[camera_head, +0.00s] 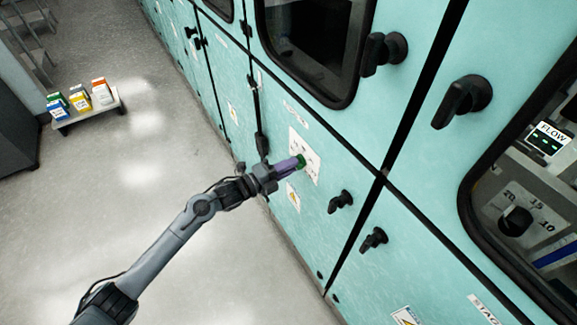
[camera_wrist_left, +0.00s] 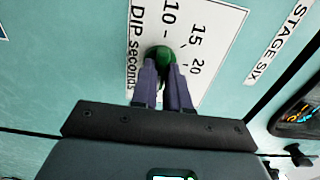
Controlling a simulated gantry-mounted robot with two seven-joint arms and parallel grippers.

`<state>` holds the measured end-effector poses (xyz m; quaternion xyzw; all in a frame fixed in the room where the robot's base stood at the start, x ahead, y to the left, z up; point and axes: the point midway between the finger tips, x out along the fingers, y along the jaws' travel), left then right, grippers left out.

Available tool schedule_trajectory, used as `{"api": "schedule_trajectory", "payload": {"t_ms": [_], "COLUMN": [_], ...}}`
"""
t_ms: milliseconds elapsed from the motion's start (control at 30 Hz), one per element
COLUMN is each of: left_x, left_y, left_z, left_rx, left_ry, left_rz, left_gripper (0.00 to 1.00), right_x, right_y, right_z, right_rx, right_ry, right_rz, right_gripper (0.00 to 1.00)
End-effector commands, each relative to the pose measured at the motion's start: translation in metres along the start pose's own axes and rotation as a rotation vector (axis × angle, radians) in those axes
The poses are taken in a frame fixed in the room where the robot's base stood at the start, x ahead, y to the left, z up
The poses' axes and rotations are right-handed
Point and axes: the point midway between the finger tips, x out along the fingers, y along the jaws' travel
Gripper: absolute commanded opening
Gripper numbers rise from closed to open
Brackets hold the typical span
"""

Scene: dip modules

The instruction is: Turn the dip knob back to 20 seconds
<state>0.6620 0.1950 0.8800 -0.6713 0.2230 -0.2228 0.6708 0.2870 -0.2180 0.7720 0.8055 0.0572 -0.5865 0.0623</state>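The green dip knob (camera_wrist_left: 158,54) sits on a white dial plate (camera_wrist_left: 215,35) marked "DIP seconds", with 10, 15 and 20 around it. In the head view the knob (camera_head: 301,160) shows at the tips of my left gripper (camera_head: 296,163). In the wrist view the two purple fingers of my left gripper (camera_wrist_left: 164,72) are close together, one on each side of the knob, and look shut on it. They cover its lower part. I cannot tell which number the knob points to. My right gripper is not in view.
Black handles (camera_head: 462,100) and smaller black knobs (camera_head: 373,239) stick out of the teal cabinet wall (camera_head: 330,140). At the right, a window shows a FLOW display (camera_head: 547,138) and another dial (camera_head: 515,221). A low cart (camera_head: 88,118) with coloured cartons stands on open floor.

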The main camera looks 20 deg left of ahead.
Motion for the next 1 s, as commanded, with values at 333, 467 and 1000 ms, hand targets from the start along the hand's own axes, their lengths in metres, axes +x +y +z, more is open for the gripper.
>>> {"api": "schedule_trajectory", "payload": {"t_ms": [333, 467, 1000], "left_x": [0.000, 0.000, 0.000], "left_y": [-0.001, -0.002, -0.003], "left_z": [0.000, 0.000, 0.000], "left_rx": [-0.017, -0.058, -0.493], "left_ry": [-0.001, -0.001, -0.002], "left_rz": [0.000, 0.000, 0.001], "left_gripper": [0.00, 0.00, 0.00], "right_x": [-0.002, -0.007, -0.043], "right_y": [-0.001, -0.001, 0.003], "right_z": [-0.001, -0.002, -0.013], "right_rx": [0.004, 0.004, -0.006], "right_ry": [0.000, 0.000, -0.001], "right_rz": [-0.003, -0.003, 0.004], "right_gripper": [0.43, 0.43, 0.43]}}
